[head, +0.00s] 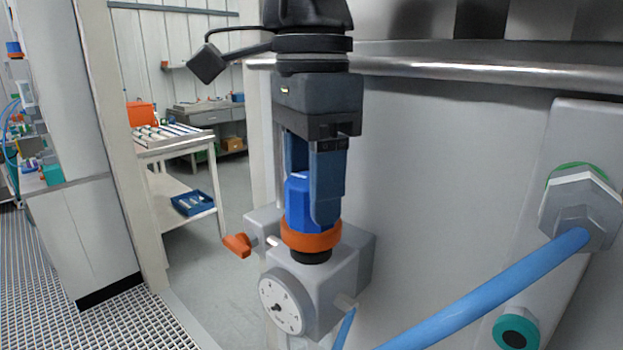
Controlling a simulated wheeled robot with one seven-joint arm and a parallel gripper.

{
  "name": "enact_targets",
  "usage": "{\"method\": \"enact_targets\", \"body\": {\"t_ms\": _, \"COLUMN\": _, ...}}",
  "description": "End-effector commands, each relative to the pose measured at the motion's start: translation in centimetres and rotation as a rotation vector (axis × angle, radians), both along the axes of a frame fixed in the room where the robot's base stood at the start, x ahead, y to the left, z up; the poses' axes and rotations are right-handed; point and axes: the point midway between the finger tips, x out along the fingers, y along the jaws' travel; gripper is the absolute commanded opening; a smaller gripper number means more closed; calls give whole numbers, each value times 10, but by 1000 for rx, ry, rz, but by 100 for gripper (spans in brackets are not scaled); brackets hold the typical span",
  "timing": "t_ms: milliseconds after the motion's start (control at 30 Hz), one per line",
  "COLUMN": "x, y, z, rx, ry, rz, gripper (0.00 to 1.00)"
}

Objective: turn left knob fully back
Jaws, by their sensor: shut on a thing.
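A blue knob (299,205) stands upright on top of a grey valve block (330,283), in the middle of the head view. An orange ring (311,236) circles its base, with a black collar under it. My gripper (312,190) points down over the knob from above, its blue fingers shut on it. The nearer finger hides the knob's right side. A white dial (281,301) with dark marks is on the block's front. No other knob can be made out, and the knob's turn angle cannot be told.
An orange lever (239,245) sticks out left of the block. A blue hose (490,292) runs from a large grey hex fitting (580,207) at right. A teal-ringed port (516,329) is below it. A vessel wall stands behind; open floor and a table lie left.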

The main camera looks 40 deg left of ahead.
Motion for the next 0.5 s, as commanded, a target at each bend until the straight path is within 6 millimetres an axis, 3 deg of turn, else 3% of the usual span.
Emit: {"method": "enact_targets", "body": {"t_ms": 500, "x": 4, "y": -1, "z": 2, "rx": -1, "ry": -5, "rz": 74, "gripper": 26}}
